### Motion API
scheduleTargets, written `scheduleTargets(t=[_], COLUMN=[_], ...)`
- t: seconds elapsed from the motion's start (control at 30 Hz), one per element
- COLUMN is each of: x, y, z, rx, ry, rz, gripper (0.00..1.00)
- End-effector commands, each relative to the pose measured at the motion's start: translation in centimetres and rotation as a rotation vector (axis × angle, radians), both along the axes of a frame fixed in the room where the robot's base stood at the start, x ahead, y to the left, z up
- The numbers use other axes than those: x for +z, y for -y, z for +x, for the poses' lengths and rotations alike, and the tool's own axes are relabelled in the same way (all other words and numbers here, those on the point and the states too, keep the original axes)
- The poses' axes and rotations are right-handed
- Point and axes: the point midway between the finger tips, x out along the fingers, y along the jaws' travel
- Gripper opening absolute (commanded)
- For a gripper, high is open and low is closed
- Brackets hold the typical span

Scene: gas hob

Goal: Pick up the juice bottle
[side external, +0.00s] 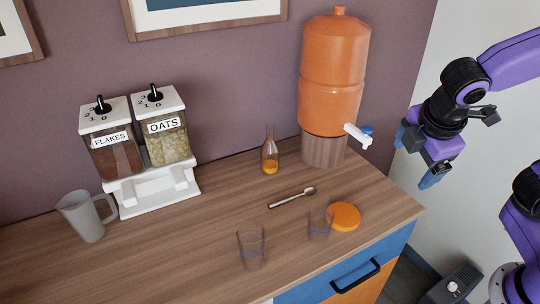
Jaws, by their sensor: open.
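The juice bottle (270,155) is a small clear glass bottle with a narrow neck and a little orange liquid at the bottom. It stands upright on the wooden counter near the back wall, left of the large orange dispenser. My gripper (417,157) is at the right, in the air beyond the counter's right end. Its blue-tipped fingers are apart, with nothing between them. It is well clear of the bottle.
The orange dispenser (334,75) with a white tap stands between bottle and gripper. A spoon (292,198), two clear glasses (251,249) (320,225) and an orange disc (345,216) lie in front. A cereal dispenser (150,190) and grey jug (83,217) stand left.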

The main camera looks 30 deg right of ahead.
Motion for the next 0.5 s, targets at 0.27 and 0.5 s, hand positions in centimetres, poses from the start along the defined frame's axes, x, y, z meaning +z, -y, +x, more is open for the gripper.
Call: scheduleTargets(t=[0.27, 0.5], x=[0.9, 1.4], y=[-2.6, -5.6], z=[12.7, 22.7], rx=[0.240, 0.459], ry=[0.172, 0.264], rz=[-0.400, -0.776], gripper=[0.90, 0.90])
